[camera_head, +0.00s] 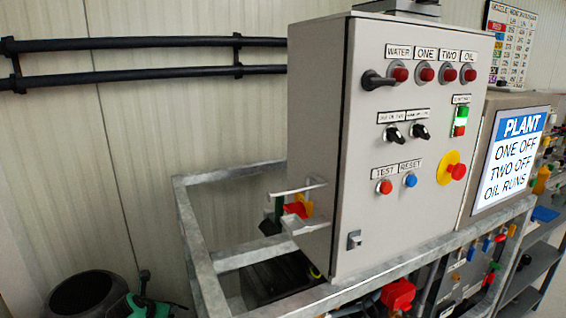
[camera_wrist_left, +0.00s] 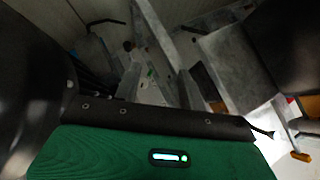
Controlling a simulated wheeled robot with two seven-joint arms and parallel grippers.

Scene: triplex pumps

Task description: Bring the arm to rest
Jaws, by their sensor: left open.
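My left arm shows in the head view's bottom left corner as a black round link and a green part. Thin dark fingers of my left gripper (camera_head: 162,292) show beside it, apart, left of the metal frame (camera_head: 195,235). My right gripper is in neither view.
A grey control cabinet (camera_head: 385,225) stands on the metal frame. A bracket (camera_head: 303,224) with red and yellow items sticks out from its left side. Black pipes (camera_head: 130,75) run along the wall. A plant sign (camera_head: 512,155) and shelving (camera_head: 540,265) are at right.

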